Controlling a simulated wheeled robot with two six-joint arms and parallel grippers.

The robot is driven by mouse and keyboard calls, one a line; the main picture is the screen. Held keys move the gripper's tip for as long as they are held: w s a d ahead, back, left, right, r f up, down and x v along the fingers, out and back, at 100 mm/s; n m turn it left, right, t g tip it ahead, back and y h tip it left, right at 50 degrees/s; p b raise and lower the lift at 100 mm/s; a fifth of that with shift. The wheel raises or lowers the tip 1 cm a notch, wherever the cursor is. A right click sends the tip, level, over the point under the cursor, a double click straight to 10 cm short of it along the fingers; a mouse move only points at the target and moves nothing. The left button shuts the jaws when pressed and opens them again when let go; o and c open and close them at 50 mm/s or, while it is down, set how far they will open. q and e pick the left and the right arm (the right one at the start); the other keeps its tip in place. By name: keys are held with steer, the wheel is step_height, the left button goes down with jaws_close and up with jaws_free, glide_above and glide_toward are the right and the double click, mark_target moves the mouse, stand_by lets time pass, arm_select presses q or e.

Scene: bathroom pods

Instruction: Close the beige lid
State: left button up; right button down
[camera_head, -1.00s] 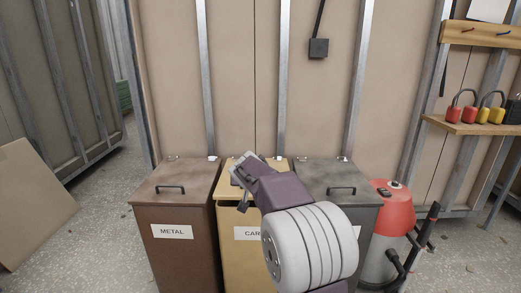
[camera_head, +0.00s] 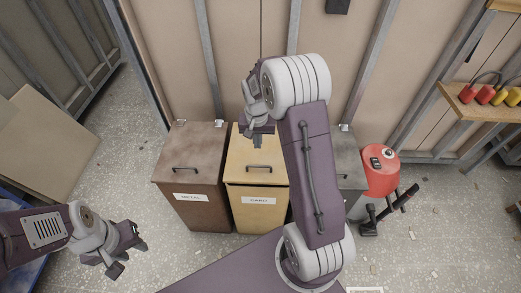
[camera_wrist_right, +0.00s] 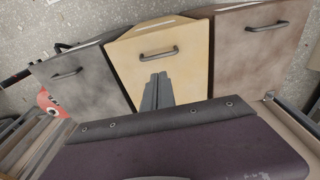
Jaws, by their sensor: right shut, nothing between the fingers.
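The beige lid (camera_head: 262,158) lies down over the middle bin, which is labelled CARD. Its dark handle (camera_head: 259,169) is near the front edge. The lid also shows in the right wrist view (camera_wrist_right: 190,60), with its handle (camera_wrist_right: 158,54) beyond the fingertips. My right gripper (camera_head: 257,136) is shut and empty, above the back part of the lid. In the right wrist view its fingers (camera_wrist_right: 157,90) overlap the lid; I cannot tell whether they touch it. My left gripper (camera_head: 131,258) is open and empty, low at the left, away from the bins.
A brown METAL bin (camera_head: 190,150) stands left of the beige one. A grey bin (camera_head: 350,165) stands at the right, partly hidden by my right arm. A red vacuum (camera_head: 381,172) is beside it. A wall is close behind. The floor in front is open.

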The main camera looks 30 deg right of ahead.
mark_target(258, 166)
steer(key=f, duration=0.4)
steer(key=w+f, duration=0.1)
steer(key=f, duration=0.4)
steer(key=d+f+b, duration=0.1)
steer(key=f, duration=0.4)
steer(key=shift+w, duration=0.15)
steer(key=shift+a, duration=0.1)
